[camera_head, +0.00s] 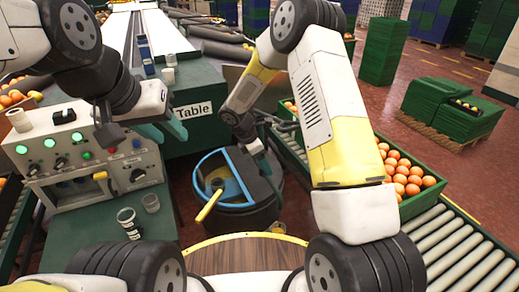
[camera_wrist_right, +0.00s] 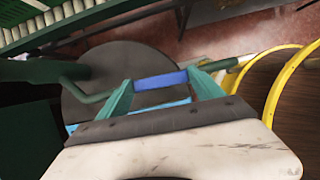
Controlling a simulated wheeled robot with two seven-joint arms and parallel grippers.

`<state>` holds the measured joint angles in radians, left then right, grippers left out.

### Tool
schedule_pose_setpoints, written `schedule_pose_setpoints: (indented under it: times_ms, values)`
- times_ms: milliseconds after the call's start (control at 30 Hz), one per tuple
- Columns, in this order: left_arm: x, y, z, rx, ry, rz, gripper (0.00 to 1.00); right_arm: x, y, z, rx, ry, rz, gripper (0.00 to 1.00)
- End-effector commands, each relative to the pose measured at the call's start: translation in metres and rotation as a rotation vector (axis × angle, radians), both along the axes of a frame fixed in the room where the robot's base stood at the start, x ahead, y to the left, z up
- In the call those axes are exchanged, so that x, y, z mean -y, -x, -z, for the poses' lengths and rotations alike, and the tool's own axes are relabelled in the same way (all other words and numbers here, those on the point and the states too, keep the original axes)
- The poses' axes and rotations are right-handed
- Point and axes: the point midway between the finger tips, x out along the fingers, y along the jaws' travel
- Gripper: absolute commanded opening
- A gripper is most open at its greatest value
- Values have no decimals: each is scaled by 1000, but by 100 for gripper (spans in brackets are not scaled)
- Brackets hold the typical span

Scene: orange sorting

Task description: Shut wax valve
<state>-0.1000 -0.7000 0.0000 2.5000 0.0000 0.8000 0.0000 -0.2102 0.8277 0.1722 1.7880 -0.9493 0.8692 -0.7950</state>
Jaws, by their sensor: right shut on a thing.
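The round dark wax tank (camera_head: 236,217) has a blue rim and a yellow inside, with a yellow handle (camera_head: 209,205) sticking out at its front left. My right gripper (camera_head: 262,158) reaches down to the tank's far right side. In the right wrist view, its teal fingers (camera_wrist_right: 163,88) are shut on a blue bar (camera_wrist_right: 160,80) in front of a dark round surface. I cannot tell whether this bar is the valve's handle. My left gripper (camera_head: 165,131) is open and empty, beside the control panel, with its teal fingers apart.
The control panel (camera_head: 90,165) with green lights and knobs stands at the left. A crate of oranges (camera_head: 408,178) and a roller conveyor (camera_head: 465,245) lie at the right. A round wooden top (camera_head: 245,255) is in front.

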Motion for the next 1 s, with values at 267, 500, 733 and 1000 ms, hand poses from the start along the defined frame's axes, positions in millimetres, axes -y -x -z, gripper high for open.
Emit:
schedule_pose_setpoints:
  times_ms: [267,500,733,1000]
  values:
    - [0,0,0,0,0,0,36,-3,-2,0,1,1,173,36]
    - [0,0,0,0,0,0,36,-4,-3,0,2,-1,396,36]
    - [0,0,0,0,0,0,36,-6,-5,0,1,-2,616,36]
    - [0,0,0,0,0,0,36,-7,-7,0,1,-1,874,36]
